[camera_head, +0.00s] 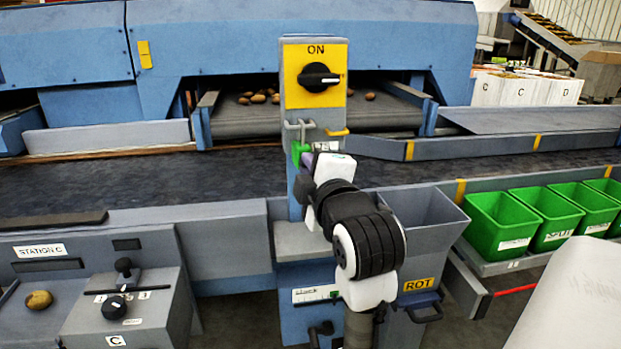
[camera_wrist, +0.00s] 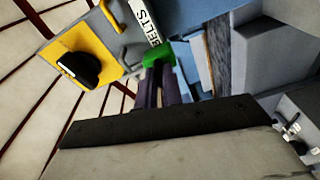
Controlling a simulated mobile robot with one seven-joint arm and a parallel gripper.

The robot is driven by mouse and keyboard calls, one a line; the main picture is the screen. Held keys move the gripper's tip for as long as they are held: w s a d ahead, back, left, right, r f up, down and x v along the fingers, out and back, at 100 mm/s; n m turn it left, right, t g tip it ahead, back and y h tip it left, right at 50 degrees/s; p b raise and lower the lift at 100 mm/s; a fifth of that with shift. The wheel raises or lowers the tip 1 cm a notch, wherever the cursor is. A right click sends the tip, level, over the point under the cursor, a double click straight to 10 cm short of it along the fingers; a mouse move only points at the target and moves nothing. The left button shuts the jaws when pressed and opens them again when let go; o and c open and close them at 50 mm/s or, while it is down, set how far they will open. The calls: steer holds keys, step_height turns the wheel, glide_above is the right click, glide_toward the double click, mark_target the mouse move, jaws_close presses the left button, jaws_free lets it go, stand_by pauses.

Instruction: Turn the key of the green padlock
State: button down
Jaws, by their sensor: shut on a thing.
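The green padlock (camera_head: 296,153) hangs on the grey-blue post below the yellow switch panel, beside a white label. In the wrist view the padlock (camera_wrist: 158,54) is right at the tips of my purple fingers. My gripper (camera_head: 305,160) reaches it from the front right, and the fingers (camera_wrist: 159,72) lie close together, shut at the padlock's front. The key itself is hidden between the fingertips. My gripper and wrist also cover part of the post.
The black ON knob (camera_head: 318,77) sits on the yellow panel above. A grey hasp (camera_head: 299,129) and a yellow bracket (camera_head: 337,132) stick out near the padlock. The grey ROT bin (camera_head: 425,212) stands at lower right, with several green bins (camera_head: 507,222) beyond.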

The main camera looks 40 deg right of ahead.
steer(key=shift+n+b, duration=0.65)
steer(key=shift+n, duration=0.45)
steer(key=c, duration=1.5)
jaws_free()
steer(key=shift+c, duration=0.2)
steer(key=b+v, duration=0.1)
steer(key=v, duration=1.3)
steer(key=shift+w+a, duration=0.1)
steer(key=shift+w, duration=0.05)
